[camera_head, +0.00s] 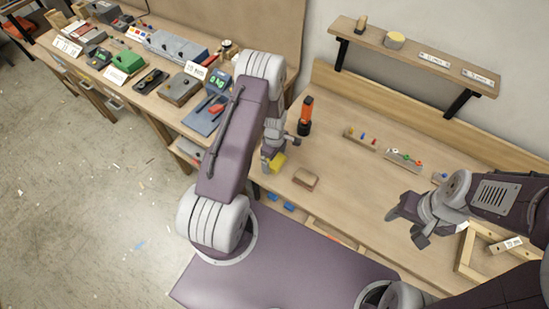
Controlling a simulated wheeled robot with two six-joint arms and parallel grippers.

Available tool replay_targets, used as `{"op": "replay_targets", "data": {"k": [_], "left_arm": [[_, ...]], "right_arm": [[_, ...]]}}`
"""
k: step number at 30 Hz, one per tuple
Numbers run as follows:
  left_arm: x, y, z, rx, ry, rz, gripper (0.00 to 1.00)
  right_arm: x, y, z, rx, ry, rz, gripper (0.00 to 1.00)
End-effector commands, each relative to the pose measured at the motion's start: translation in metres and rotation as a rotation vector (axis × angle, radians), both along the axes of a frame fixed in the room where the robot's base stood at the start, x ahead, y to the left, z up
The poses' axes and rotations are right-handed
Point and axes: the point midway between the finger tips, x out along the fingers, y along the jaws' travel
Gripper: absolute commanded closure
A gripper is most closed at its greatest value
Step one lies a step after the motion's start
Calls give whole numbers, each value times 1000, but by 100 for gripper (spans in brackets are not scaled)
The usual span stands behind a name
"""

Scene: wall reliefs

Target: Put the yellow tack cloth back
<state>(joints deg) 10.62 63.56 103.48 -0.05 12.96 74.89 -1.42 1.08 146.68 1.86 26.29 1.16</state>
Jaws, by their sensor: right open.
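The yellow tack cloth (278,164) is at the fingertips of my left gripper (271,158), near the front left of the wooden bench (335,180). My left gripper looks shut on it; my own arm hides part of the grip, and I cannot tell whether the cloth touches the bench. My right gripper (404,222) is open and empty over the right part of the bench.
A brown block (305,179) lies just right of the cloth, with an orange and black bottle (305,117) behind. Racks of small coloured items (405,160) stand further right. A wall shelf (415,52) holds a pale yellow round thing (394,41). A cluttered side bench (130,78) is at left.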

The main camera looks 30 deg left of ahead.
Motion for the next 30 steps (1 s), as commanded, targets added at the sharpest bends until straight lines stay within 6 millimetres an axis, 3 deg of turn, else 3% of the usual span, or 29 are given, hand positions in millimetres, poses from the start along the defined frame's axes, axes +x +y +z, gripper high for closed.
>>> {"op": "replay_targets", "data": {"k": [5,8,18,21,28,30], "left_arm": [[0,0,7,0,0,0,3],[2,0,17,1,-4,0,3],[1,0,98,2,-6,0,3],[1,0,113,1,-3,0,3],[0,0,125,0,0,-5,3],[-5,-6,134,0,-8,-85,3]], "right_arm": [[0,0,6,0,0,0,48],[0,0,-1,0,0,0,48],[0,0,-16,0,0,0,48],[0,0,-18,0,0,0,48],[0,0,-18,0,0,0,48],[0,0,-17,0,0,0,48]]}}
